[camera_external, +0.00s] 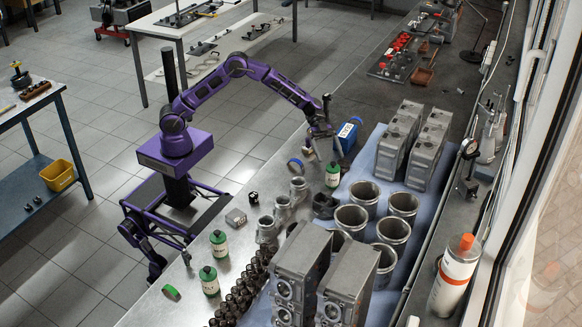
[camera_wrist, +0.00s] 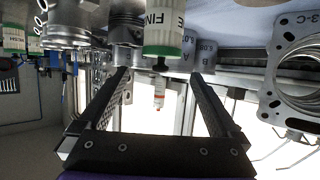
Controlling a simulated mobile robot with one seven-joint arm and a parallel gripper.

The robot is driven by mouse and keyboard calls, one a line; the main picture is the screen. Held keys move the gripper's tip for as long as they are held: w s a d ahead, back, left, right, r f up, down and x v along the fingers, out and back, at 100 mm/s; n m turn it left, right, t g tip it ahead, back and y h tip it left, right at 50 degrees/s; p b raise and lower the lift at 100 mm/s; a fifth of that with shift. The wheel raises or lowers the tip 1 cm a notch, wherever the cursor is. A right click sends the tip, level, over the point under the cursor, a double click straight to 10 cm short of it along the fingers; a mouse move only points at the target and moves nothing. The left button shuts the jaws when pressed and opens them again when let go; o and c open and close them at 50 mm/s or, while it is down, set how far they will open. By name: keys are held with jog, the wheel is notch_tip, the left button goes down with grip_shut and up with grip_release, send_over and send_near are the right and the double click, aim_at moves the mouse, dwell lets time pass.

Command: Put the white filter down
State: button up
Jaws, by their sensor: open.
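A small white cylinder with a green end, which I take to be the white filter (camera_external: 332,174), stands upright on the grey workbench. My gripper (camera_external: 324,146) is above and behind it, at the end of my purple arm. In the wrist view, which is upside down, the white and green cylinder (camera_wrist: 163,28) with part of a label reading "FINE" lies beyond the fingertips. My gripper (camera_wrist: 158,76) is open there, with nothing between its fingers. The cylinder's outer end is cut off by the picture edge.
Cylinder liners (camera_external: 404,203) and grey blocks (camera_external: 398,140) stand on a blue mat to the right. Similar green containers (camera_external: 219,243) stand nearer the front. A white spray can (camera_external: 455,275) is at the right edge.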

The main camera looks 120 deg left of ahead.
jog(key=shift+a+r, duration=0.1)
jog(key=shift+r, duration=1.75)
